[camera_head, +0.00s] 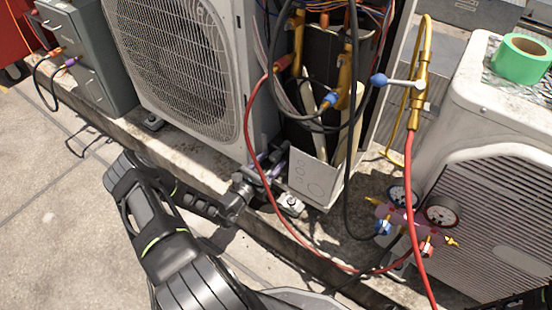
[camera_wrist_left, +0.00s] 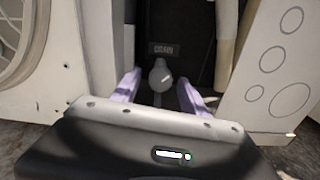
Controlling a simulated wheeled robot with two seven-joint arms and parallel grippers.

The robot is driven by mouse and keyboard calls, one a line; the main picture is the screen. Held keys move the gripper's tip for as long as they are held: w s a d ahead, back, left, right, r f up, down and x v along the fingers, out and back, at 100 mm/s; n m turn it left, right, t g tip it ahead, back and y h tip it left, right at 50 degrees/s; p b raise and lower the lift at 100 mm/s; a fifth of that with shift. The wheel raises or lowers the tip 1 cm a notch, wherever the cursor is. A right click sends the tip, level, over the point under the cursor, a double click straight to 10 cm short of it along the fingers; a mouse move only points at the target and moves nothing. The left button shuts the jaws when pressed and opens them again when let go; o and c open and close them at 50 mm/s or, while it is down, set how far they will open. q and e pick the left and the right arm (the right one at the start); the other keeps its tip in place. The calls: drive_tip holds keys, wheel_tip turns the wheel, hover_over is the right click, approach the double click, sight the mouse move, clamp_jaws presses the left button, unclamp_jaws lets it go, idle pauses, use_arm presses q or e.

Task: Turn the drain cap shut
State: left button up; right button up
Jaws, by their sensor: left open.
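The drain cap appears to be the small grey knob (camera_wrist_left: 160,75) in the wrist view, with a pale mark on its face, under a dark label (camera_wrist_left: 163,48). My left gripper (camera_wrist_left: 158,88) is open, with one lilac finger on each side of the knob. Gaps show between the fingers and the knob, and I see no contact. In the head view my left gripper (camera_head: 268,162) reaches low into the open condenser bay. The knob cannot be made out there. My right gripper is not in view.
A white panel with circles (camera_head: 318,180) stands close right of the gripper. The large fan unit (camera_head: 180,55) is on the left. Green tape (camera_head: 521,58) lies on another unit.

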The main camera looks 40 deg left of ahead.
sight(272, 160)
use_arm(q)
drive_tip(key=shift+w+b, duration=0.35)
drive_tip(key=shift+w, duration=1.15)
drive_tip(key=shift+c, duration=0.4)
clamp_jaws()
